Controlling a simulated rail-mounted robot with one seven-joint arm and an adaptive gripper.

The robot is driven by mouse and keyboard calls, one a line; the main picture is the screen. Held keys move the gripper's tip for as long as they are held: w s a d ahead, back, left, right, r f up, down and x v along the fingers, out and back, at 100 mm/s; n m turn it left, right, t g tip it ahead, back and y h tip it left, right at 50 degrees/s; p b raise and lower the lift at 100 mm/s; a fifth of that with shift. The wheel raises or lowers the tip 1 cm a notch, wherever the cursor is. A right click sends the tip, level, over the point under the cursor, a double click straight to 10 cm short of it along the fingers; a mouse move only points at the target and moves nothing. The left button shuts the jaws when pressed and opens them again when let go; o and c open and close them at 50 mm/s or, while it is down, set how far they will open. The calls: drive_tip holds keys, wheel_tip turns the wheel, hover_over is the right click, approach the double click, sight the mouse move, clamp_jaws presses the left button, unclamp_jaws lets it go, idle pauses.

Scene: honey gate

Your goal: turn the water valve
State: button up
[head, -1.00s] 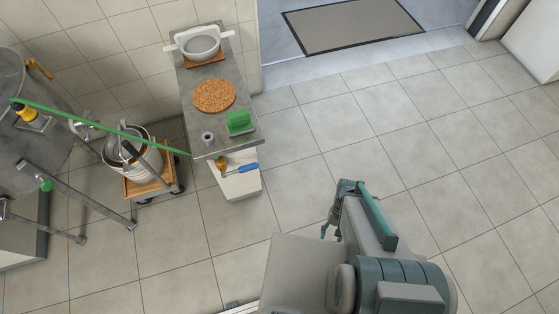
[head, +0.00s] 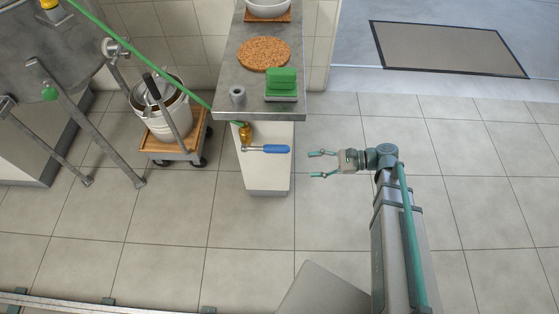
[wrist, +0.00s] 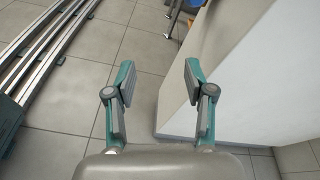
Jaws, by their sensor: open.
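The water valve (head: 246,133) is a brass body under the front edge of the steel counter, with a blue lever handle (head: 266,149) pointing right. A green hose (head: 140,57) runs from the valve up to the left. My gripper (head: 318,164) is open and empty, to the right of the blue handle and slightly lower in the picture, apart from it. In the wrist view, the open fingers (wrist: 158,82) have floor and the white pedestal beyond them. A bit of the blue handle (wrist: 197,3) shows at that view's top edge.
The steel counter (head: 226,100) stands on a white pedestal (head: 265,175). A bucket (head: 170,115) sits on a wooden dolly at left. The floor at right is clear.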

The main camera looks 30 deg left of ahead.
drive_tip(key=m+g+y+b, duration=0.1)
drive_tip(key=y, duration=0.1)
approach(269, 149)
drive_tip(key=w+d+f, duration=0.2)
drive_tip(key=d, duration=0.1)
drive_tip(key=shift+g, duration=0.3)
drive_tip(key=x, duration=0.3)
drive_tip(key=b+x, duration=0.1)
drive_tip(key=x, duration=0.3)
drive_tip(key=b+x, duration=0.1)
drive_tip(key=x, duration=0.2)
drive_tip(key=shift+w+a+r, duration=0.15)
drive_tip(key=shift+a+r, duration=0.2)
drive_tip(key=shift+a, duration=0.15)
clamp_jaws()
